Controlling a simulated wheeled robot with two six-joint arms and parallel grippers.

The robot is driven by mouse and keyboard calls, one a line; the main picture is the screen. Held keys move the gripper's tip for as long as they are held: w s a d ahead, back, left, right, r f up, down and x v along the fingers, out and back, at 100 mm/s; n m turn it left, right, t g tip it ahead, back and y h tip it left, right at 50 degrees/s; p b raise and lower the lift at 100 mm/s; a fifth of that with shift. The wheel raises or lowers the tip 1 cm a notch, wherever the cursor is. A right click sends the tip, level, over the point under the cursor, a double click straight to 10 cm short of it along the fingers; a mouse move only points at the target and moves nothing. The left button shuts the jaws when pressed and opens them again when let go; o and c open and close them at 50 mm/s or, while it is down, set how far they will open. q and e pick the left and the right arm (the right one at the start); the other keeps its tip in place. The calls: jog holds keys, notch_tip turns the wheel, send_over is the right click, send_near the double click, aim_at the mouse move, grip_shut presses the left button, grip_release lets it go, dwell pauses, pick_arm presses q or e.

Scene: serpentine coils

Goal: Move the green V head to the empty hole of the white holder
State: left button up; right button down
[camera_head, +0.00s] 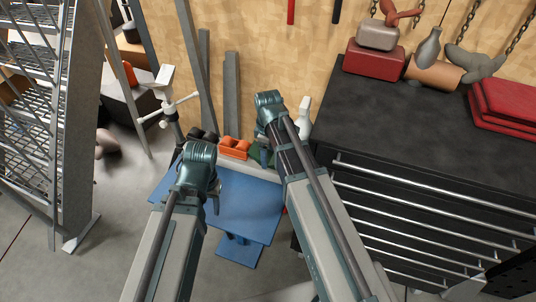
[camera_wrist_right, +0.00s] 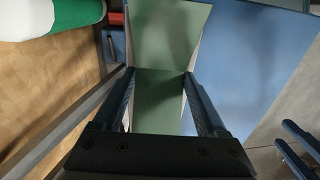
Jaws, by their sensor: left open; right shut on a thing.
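The green V head (camera_wrist_right: 163,95) is between the two fingers of my right gripper (camera_wrist_right: 160,78) in the right wrist view, and the gripper is shut on it. In the head view the green V head (camera_head: 256,153) shows partly beside my right wrist, at the back of the blue table. The white holder (camera_head: 226,161) runs along the table's back edge, largely hidden; I cannot make out its empty hole. My left gripper (camera_head: 214,200) is open and empty over the table's left part. Its fingers also show in the right wrist view (camera_wrist_right: 296,142).
An orange V head (camera_head: 234,147) and a black one (camera_head: 203,136) stand left of the green one. The blue table (camera_head: 248,205) is otherwise bare.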

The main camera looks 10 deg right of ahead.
pick_arm(q)
jog(key=shift+w+f, duration=0.1)
jog(key=shift+f, duration=0.05)
pick_arm(e)
grip_release()
jog(key=shift+f, duration=0.15)
pick_arm(q)
jog(key=shift+r, duration=0.2)
notch_tip(320, 180, up, 14)
jog(key=p, duration=1.3)
jog(key=shift+f+p, duration=0.25)
jog(key=shift+p, duration=0.15)
pick_arm(e)
notch_tip(320, 180, up, 14)
jog(key=shift+f, duration=0.1)
jog(key=s+a+m+h, duration=0.1)
jog(key=s+a+m, duration=0.6)
jog(key=s, duration=0.8)
jog(key=a, duration=0.2)
jog(key=shift+a, duration=0.3)
